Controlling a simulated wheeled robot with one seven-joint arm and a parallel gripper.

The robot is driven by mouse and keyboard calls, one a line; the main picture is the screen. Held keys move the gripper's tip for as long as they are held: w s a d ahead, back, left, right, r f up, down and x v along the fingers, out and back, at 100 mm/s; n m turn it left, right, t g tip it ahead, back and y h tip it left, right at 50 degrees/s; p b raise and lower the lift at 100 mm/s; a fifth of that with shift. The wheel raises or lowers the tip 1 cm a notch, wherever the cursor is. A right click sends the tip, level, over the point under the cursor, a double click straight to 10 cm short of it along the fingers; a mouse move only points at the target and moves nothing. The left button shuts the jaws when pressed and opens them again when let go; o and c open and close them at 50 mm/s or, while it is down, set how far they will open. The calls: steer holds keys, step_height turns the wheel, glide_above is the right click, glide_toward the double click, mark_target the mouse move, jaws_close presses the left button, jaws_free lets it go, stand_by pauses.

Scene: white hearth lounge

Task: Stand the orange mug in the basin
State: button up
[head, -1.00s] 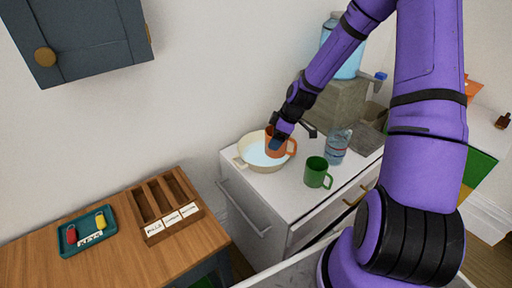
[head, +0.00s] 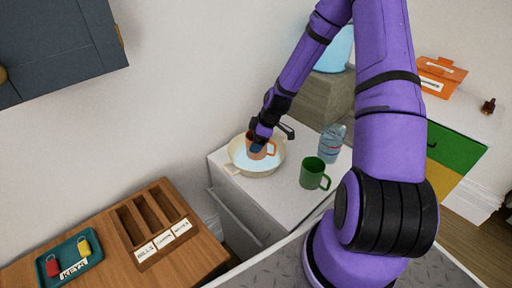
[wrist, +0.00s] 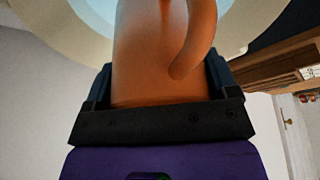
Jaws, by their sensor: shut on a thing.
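The orange mug (head: 264,150) is upright in the head view, over the inside of the cream basin (head: 236,160). My gripper (head: 258,147) is shut on the mug. In the wrist view the mug (wrist: 150,60) fills the space between the fingers of my gripper (wrist: 158,88), with its handle towards the right. The basin's rim (wrist: 75,40) curves behind it there. The basin has a pale blue inside and stands on the white cabinet. I cannot tell whether the mug's base touches the basin's floor.
A green mug (head: 314,174) and a water bottle (head: 332,143) stand on the white cabinet (head: 285,201) right of the basin. A wooden table (head: 185,262) at the lower left holds a sectioned wooden box (head: 150,226) and a teal key tray (head: 92,262).

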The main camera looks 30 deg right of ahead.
steer(key=shift+f, duration=1.7)
steer(key=o, duration=1)
steer(key=shift+f, duration=0.15)
